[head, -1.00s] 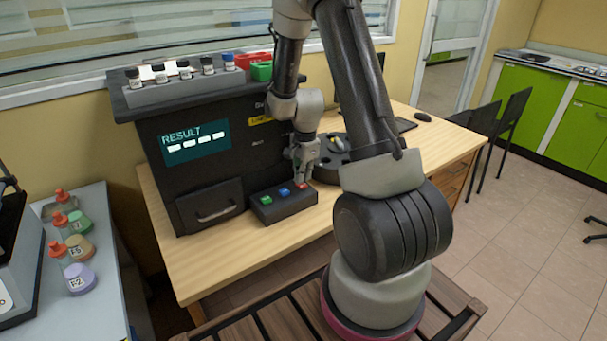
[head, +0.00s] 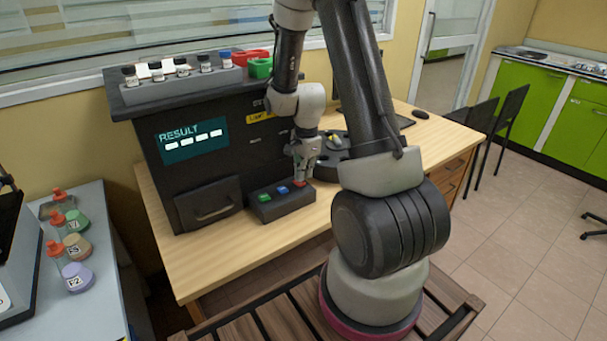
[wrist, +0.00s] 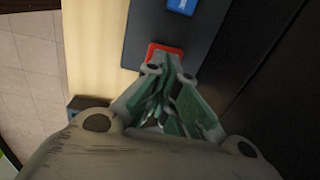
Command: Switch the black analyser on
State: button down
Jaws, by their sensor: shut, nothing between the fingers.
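The black analyser (head: 225,150) stands on the wooden desk, its screen (head: 193,142) lit with "RESULT" and a row of white blocks. In front of it is a dark button box (head: 272,212) with a green button (head: 264,197), a blue button (head: 282,190) and a red button (head: 300,183). My gripper (head: 301,176) is shut and empty, pointing down at the red button. In the wrist view the fingertips (wrist: 166,62) overlap the edge of the red button (wrist: 164,48); I cannot tell whether they touch it. The blue button (wrist: 182,5) is beyond.
A rack of vials (head: 180,88) and red and green bins (head: 258,66) sit on top of the analyser. A dark round carousel (head: 330,150) is right of my gripper. Several flasks (head: 76,245) stand on the left bench. The desk front (head: 210,260) is clear.

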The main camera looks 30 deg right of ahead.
notch_tip(320, 180, up, 11)
jog(key=shift+s+r, duration=0.15)
jog(key=shift+s, duration=0.3)
dwell(0.3)
jog(key=s+a+r+n+t, duration=0.1)
jog(key=s+a+r+n, duration=0.2)
jog(key=s+r+n, duration=0.5)
jog(key=s+a+r+n+t, duration=0.2)
jog(key=s+a+r+n, duration=0.1)
jog(key=s+r+n, duration=0.6)
jog(key=s, duration=0.4)
jog(key=shift+s+a+n+t, duration=0.15)
jog(key=shift+a+n+t, duration=0.15)
jog(key=shift+a, duration=0.05)
